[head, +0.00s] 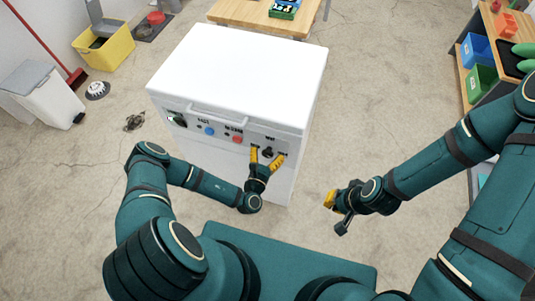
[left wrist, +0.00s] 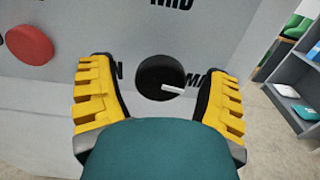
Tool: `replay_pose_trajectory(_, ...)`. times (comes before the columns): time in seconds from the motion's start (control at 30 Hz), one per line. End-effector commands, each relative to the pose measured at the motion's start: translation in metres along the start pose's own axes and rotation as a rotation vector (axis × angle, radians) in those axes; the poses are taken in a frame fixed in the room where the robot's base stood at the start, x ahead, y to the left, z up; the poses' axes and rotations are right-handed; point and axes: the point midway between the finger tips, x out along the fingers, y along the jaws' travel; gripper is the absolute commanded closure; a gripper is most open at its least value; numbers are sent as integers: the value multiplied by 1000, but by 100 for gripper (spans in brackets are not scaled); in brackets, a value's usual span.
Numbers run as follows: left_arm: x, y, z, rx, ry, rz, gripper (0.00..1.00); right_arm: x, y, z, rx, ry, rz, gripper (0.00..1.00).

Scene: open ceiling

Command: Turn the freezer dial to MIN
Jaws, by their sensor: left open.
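The white chest freezer (head: 240,75) stands in the middle of the head view, its control panel facing me. The black round dial (left wrist: 160,77) is on that panel. Its white pointer points right, slightly down, towards a label starting "MA" (left wrist: 193,79). "MID" (left wrist: 172,3) is above, and a label ending in "N" (left wrist: 118,71) shows partly at left. My left gripper (head: 267,155) is open, its yellow fingers on either side of the dial; contact is not visible. My right gripper (head: 335,207) hangs over the floor, right of the freezer; its opening is unclear.
The panel also has a red button (left wrist: 29,45), a blue button (head: 209,131) and a dark switch (head: 177,119). Shelves with bins (head: 478,83) stand at right. A white bin (head: 43,97) and a yellow bucket (head: 104,48) are at left. Floor beside the freezer is mostly clear.

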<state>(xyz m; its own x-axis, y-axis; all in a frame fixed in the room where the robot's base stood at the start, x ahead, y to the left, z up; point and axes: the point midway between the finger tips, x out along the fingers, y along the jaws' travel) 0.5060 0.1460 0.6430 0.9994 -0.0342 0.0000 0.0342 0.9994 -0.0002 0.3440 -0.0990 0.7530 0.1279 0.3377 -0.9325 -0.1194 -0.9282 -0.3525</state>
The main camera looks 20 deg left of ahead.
Motion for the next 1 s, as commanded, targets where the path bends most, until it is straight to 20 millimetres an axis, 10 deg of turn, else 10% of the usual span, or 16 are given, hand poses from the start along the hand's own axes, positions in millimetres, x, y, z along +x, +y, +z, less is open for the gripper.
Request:
replay_pose_trajectory(0.1, 0, 0, 0, 0, 0, 0, 22, 0, 0, 0, 0, 0, 0, 100)
replay_pose_trajectory(0.3, 0, 0, 0, 0, 0, 0, 92, 0, 0, 0, 0, 0, 0, 100)
replay_pose_trajectory(1.0, -1, 0, 0, -253, 1, 2, 92, -8, -3, 1, 1, -3, 0, 100)
